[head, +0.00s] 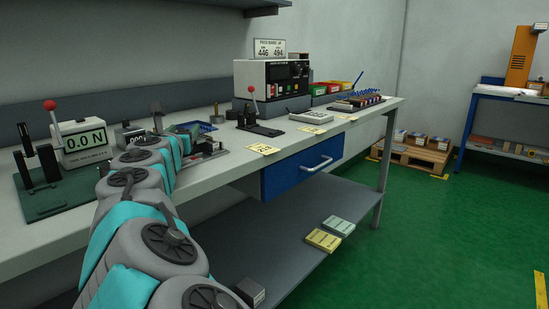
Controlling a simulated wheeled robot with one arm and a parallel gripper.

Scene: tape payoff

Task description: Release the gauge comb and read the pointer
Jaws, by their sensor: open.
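My arm reaches over the bench, and my gripper (192,138) is at its far end, low over a small metal fixture (209,149). The gripper is small here and partly hidden by my arm; I see nothing held in it. I cannot clearly make out the gauge comb or its pointer; the clutter around the fixture is too small and partly covered. A white sign (269,48) with the numbers 446 and 494 stands on top of a boxy instrument (272,80).
A black lever stand (262,129) with a red knob is on the bench (230,153) beyond my gripper. Red and green bins (325,88) and a rack of blue-topped items (358,101) lie farther right. A blue drawer (300,170) hangs below the front edge.

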